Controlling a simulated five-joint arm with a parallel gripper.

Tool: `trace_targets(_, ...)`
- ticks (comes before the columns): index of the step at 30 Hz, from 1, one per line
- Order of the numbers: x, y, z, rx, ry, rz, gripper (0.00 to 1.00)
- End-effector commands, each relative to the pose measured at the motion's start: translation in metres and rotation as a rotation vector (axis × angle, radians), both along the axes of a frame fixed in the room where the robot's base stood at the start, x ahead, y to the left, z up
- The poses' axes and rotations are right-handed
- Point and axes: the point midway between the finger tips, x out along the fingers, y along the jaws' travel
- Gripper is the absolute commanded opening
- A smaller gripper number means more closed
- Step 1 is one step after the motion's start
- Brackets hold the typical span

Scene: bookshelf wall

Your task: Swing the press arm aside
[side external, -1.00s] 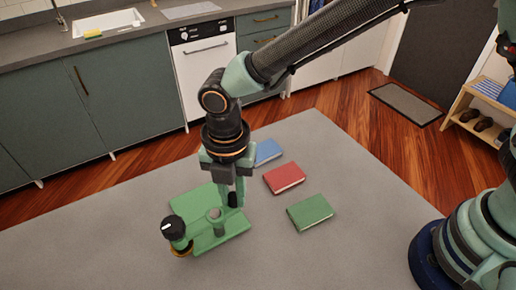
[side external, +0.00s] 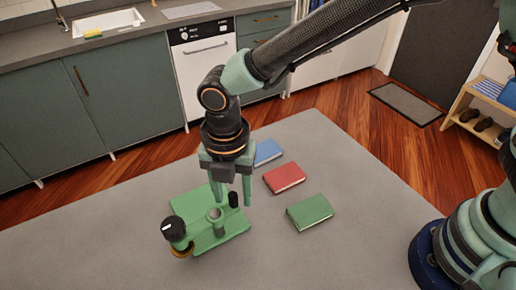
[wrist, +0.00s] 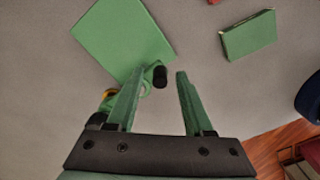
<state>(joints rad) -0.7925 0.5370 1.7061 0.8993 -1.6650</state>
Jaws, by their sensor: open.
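The press is green, with a flat base plate (side external: 190,203) on the table and a short round post (side external: 215,216). Its press arm carries a large black head (side external: 173,228) at the left, above a gold ring (side external: 182,249). A small upright black handle (side external: 233,199) stands to the right of the post. My gripper (side external: 232,203) points down and is open, one finger on each side of the handle in the side view. In the wrist view the handle (wrist: 160,76) shows near the gap between the fingertips (wrist: 160,70). I cannot tell whether either finger touches it.
Blue (side external: 267,151), red (side external: 284,178) and green (side external: 310,212) books lie flat to the right of my gripper. The green book also shows in the wrist view (wrist: 249,36). The grey table (side external: 90,245) is clear left of the press.

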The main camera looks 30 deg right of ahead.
Motion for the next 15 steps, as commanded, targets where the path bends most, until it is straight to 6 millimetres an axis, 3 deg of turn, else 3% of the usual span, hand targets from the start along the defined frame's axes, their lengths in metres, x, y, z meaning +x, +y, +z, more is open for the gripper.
trace_targets(15, 0.001, 0.001, 0.092, 0.004, -0.005, 0.0, 0.52)
